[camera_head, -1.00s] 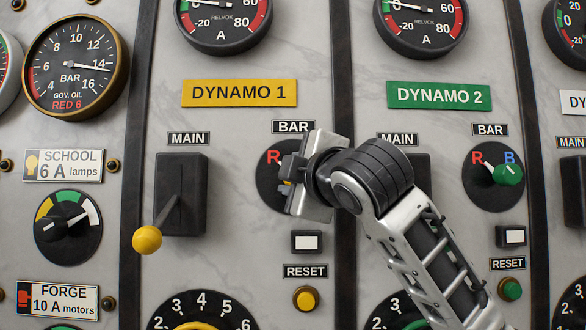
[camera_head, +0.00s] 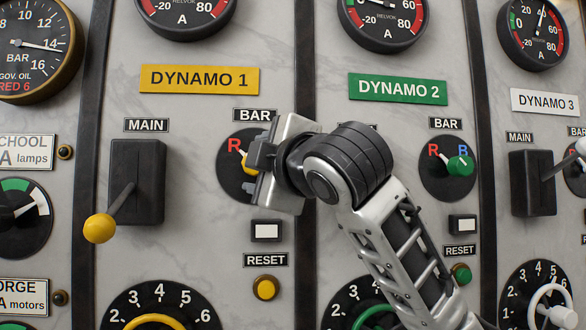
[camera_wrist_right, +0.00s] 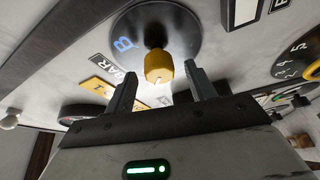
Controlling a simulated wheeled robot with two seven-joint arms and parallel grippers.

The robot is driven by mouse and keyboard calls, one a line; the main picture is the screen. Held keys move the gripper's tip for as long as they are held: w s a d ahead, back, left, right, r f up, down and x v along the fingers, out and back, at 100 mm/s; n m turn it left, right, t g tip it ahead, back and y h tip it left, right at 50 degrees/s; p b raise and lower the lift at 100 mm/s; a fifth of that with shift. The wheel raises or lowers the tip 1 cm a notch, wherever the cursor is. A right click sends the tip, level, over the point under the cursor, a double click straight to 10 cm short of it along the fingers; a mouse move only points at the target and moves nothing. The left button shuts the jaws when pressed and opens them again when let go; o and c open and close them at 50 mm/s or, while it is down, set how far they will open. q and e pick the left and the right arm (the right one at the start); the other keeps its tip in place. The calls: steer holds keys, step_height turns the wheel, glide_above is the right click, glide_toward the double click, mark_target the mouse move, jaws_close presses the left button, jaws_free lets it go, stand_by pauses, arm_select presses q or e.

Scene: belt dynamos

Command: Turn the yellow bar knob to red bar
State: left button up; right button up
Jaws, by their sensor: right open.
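The yellow bar knob (camera_head: 246,166) sits on a round black dial (camera_head: 229,178) under the BAR label of DYNAMO 1. My right gripper (camera_head: 257,168) is in front of the dial and hides its right part, including the B. The red R (camera_head: 235,144) shows at the dial's upper left. In the right wrist view the yellow knob (camera_wrist_right: 158,66) stands at the gap between the open fingertips, with a space visible to the right finger. A blue B (camera_wrist_right: 124,44) shows on the dial there. Which letter the knob points to is unclear. My left gripper is not in view.
The yellow-ended MAIN lever (camera_head: 100,228) stands left of the dial. A white square button (camera_head: 266,231) and a yellow RESET button (camera_head: 265,288) are below it. The green bar knob (camera_head: 460,166) on DYNAMO 2 is to the right, beyond my arm.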

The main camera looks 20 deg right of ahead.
arm_select(q)
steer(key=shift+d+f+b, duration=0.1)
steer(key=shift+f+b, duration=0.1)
steer(key=shift+b, duration=0.6)
arm_select(e)
steer(key=s+d+f, duration=0.1)
steer(key=s, duration=1.1)
steer(key=shift+s+d, duration=0.2)
steer(key=shift+s, duration=0.2)
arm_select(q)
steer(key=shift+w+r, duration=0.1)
